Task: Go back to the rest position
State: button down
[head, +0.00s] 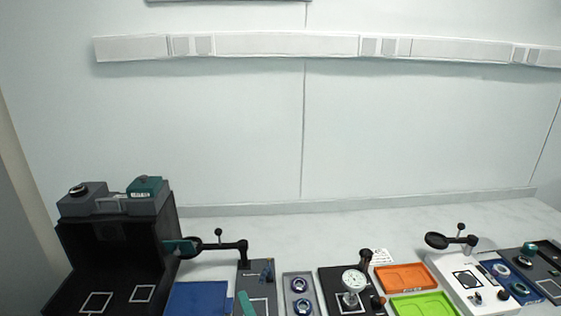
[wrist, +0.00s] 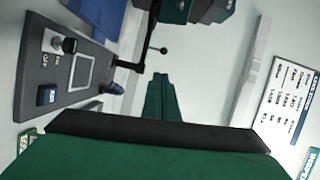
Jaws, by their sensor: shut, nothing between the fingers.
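My gripper (wrist: 160,85) shows in the wrist view as green fingers held together, shut and empty. It points past the bench equipment toward the pale wall, with nothing touching it.
In the head view a black box (head: 80,245) stands at the left. A blue mat (head: 198,299), an orange tray (head: 405,277), a green tray (head: 425,304), a dial gauge (head: 352,281) and a white device (head: 470,283) line the bench. A dark switch panel (wrist: 58,98) is left in the wrist view.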

jog(key=s+d+f+n+h, duration=0.1)
jog(key=s+f+h, duration=0.2)
jog(key=s+f, duration=0.5)
jog(key=s+d+f+h, duration=0.1)
jog(key=s+f+h, duration=0.35)
jog(key=s, duration=0.85)
jog(key=s+d+n, duration=0.3)
jog(key=s+n, duration=0.2)
jog(key=s, duration=0.5)
jog(key=s+d+n, duration=0.4)
jog(key=s+n, duration=0.2)
jog(key=s, duration=0.5)
jog(key=shift+d+r, duration=0.15)
jog(key=shift+r, duration=0.25)
